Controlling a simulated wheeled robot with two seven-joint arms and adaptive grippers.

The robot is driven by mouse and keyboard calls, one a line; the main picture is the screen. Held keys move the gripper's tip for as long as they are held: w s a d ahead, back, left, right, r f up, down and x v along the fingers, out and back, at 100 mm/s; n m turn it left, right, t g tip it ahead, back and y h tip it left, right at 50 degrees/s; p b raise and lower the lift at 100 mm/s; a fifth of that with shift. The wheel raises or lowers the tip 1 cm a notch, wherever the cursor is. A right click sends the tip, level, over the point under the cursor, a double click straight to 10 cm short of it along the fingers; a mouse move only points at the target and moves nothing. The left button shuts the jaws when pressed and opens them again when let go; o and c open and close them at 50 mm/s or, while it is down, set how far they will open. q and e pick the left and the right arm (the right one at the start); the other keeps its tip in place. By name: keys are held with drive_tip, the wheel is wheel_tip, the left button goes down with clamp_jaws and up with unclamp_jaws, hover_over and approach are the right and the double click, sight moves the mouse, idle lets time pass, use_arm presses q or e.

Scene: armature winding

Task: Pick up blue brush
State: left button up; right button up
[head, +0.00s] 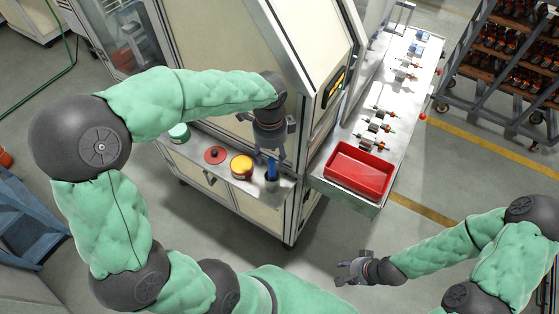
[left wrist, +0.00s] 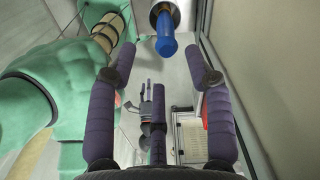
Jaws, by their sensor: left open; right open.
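The blue brush (head: 272,168) stands upright in a dark round holder (head: 271,184) at the right end of the machine's metal ledge. In the left wrist view the blue brush (left wrist: 165,38) shows at the top middle, ahead of the fingers and between their lines. My left gripper (head: 268,156) is open, pointing down just above and beside the brush; in the head view they look close, and I cannot tell whether they touch. Nothing is between its fingers (left wrist: 160,75). My right gripper (head: 345,273) is open and empty over the floor at the lower right.
A yellow-topped can (head: 242,165), a red disc (head: 215,154) and a green-and-white container (head: 179,132) stand left of the holder on the ledge (head: 205,172). The machine cabinet wall rises behind. A red tray (head: 358,170) lies on a bench at right, with several armatures (head: 378,125) beyond it.

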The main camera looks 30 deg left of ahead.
sight(272, 171)
use_arm(q)
drive_tip(key=shift+w+f, duration=0.1)
drive_tip(key=shift+w, duration=0.25)
wheel_tip(272, 171, down, 5)
drive_tip(key=shift+s+b, duration=0.15)
drive_tip(key=shift+b, duration=0.25)
drive_tip(key=shift+w+a+f+b, duration=0.1)
drive_tip(key=shift+a+f+b, duration=0.1)
drive_tip(key=shift+f, duration=1.2)
drive_tip(key=shift+w+a+f+b, duration=0.1)
drive_tip(key=shift+f+b, duration=0.05)
drive_tip(key=shift+f, duration=1.2)
drive_tip(key=shift+c, duration=0.3)
clamp_jaws()
